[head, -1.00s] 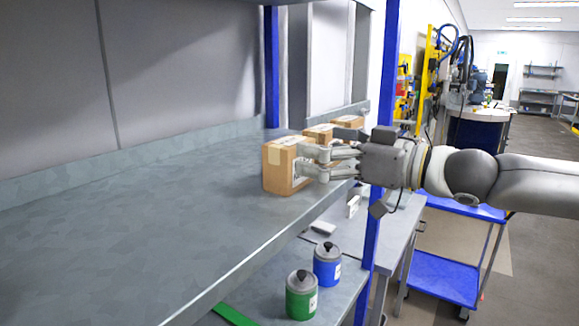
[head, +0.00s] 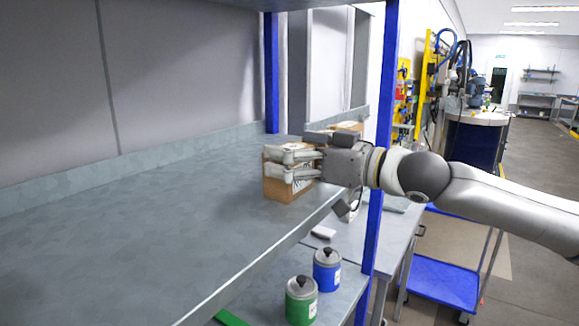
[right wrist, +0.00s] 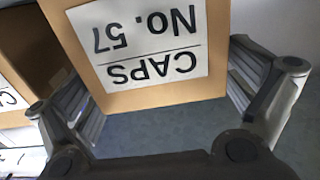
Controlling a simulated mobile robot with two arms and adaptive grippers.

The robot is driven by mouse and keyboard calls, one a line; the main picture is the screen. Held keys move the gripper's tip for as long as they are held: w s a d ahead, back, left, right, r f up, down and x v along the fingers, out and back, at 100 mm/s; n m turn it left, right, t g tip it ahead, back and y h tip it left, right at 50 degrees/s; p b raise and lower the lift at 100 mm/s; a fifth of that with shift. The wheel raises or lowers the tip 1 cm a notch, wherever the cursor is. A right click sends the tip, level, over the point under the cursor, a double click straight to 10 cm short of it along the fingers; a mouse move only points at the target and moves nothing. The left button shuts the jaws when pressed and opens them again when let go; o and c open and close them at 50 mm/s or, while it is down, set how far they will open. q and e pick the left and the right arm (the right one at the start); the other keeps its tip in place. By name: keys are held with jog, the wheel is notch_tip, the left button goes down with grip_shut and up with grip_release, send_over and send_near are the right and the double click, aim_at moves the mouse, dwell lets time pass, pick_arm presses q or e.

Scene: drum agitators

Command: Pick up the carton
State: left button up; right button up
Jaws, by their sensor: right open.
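The carton (head: 283,189) is a brown box standing on the grey shelf, near its right end. In the right wrist view the carton (right wrist: 205,82) has a white label reading "CAPS No. 57", seen upside down. My right gripper (head: 282,163) reaches in from the right, its fingers in front of and alongside the carton. It is open. In the right wrist view the fingers (right wrist: 165,103) stand to either side of the carton, with a gap on the right. My left gripper is not in view.
Another carton (head: 348,126) stands behind my gripper; one also shows at the left in the right wrist view (right wrist: 25,45). A blue upright post (head: 375,215) stands close to my right arm. A green can (head: 301,302) and a blue can (head: 327,269) stand below. The shelf's left (head: 120,230) is clear.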

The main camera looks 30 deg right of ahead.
jog(key=shift+w, duration=0.2)
jog(key=c, duration=1.1)
